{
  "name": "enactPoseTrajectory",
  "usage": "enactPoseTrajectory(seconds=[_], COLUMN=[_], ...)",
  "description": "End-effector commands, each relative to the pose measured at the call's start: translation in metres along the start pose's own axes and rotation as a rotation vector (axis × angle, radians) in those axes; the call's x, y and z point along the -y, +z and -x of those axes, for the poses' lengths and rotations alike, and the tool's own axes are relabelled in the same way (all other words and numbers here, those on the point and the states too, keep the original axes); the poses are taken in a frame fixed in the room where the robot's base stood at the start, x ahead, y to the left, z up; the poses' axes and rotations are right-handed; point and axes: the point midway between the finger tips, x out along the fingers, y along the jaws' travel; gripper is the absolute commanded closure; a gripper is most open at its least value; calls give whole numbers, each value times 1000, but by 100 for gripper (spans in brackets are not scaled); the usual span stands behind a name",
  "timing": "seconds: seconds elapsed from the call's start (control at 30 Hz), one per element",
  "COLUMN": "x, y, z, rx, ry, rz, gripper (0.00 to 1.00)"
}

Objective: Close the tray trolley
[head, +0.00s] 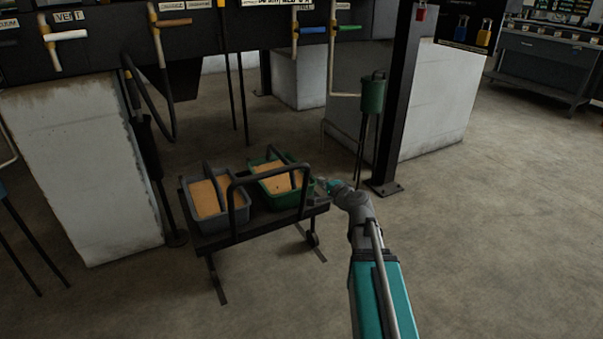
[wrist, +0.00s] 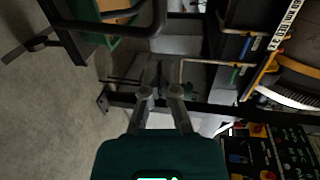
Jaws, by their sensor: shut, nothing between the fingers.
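The tray trolley (head: 262,224) is a low dark cart with raised handle bars, standing on the floor in the head view. It carries a grey tray (head: 242,216) on the left and a green tray (head: 288,202) on the right, both with tan contents. My gripper (head: 323,184) is at the trolley's right end, beside the green tray. Whether it touches the trolley cannot be told. In the wrist view my gripper (wrist: 160,68) has its fingers together and empty. A dark trolley bar (wrist: 112,30) and part of the green tray (wrist: 112,8) show at upper left.
A dark post (head: 394,110) with a floor plate stands right of the trolley, near a green canister (head: 373,92) on legs. A pale pier (head: 80,165) stands at left. Pipes with coloured handles hang above. Open floor lies in front and right.

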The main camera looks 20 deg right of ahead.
Motion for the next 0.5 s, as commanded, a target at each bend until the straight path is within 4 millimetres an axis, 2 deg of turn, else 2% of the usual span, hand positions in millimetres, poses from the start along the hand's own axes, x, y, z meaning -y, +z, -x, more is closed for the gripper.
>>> enactPoseTrajectory(seconds=[0.27,0.5], x=[0,0], y=[0,0], z=[-1,-14], rx=[1,3], ry=[1,2], rz=[2,3], gripper=[100,100])
